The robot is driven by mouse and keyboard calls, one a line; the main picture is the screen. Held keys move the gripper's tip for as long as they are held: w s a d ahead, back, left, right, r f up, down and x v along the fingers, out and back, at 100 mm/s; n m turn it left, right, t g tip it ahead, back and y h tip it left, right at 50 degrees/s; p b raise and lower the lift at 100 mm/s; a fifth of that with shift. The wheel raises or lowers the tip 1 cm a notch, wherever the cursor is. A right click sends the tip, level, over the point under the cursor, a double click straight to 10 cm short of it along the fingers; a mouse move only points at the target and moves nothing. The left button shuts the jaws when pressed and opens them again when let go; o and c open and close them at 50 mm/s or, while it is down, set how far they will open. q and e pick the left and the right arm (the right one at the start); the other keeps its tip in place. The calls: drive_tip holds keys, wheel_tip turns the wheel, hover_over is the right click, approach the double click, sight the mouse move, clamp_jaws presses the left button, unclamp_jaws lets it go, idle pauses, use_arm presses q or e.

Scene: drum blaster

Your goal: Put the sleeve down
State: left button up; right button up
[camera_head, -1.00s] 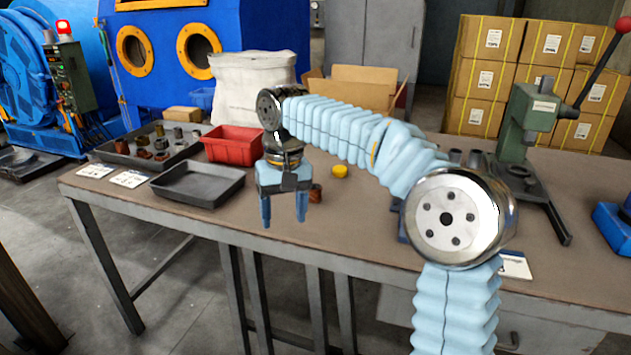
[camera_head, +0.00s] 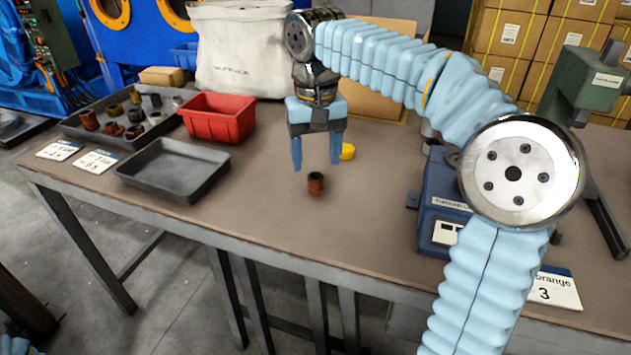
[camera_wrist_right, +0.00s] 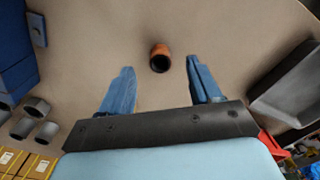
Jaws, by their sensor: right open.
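The sleeve (camera_head: 316,184) is a small reddish-brown hollow cylinder standing upright on the bare tabletop. My right gripper (camera_head: 316,167) points down, open and empty; in the head view its fingertips appear just above and behind the sleeve. In the right wrist view the sleeve (camera_wrist_right: 160,62) shows between and just past the two blue fingertips, apart from both. My left gripper is not in view.
A black empty tray (camera_head: 175,168), a red bin (camera_head: 218,118) and a dark tray of several sleeves (camera_head: 75,128) lie to the left. A yellow piece (camera_head: 347,152) sits behind my gripper. A blue device (camera_head: 440,195) stands right. The table's front middle is clear.

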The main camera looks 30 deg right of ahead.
sight(316, 177)
drive_tip(key=f, duration=0.6)
drive_tip(key=shift+w+d+f, duration=0.2)
drive_tip(key=shift+w+f, duration=0.1)
drive_tip(key=shift+w, duration=0.1)
clamp_jaws()
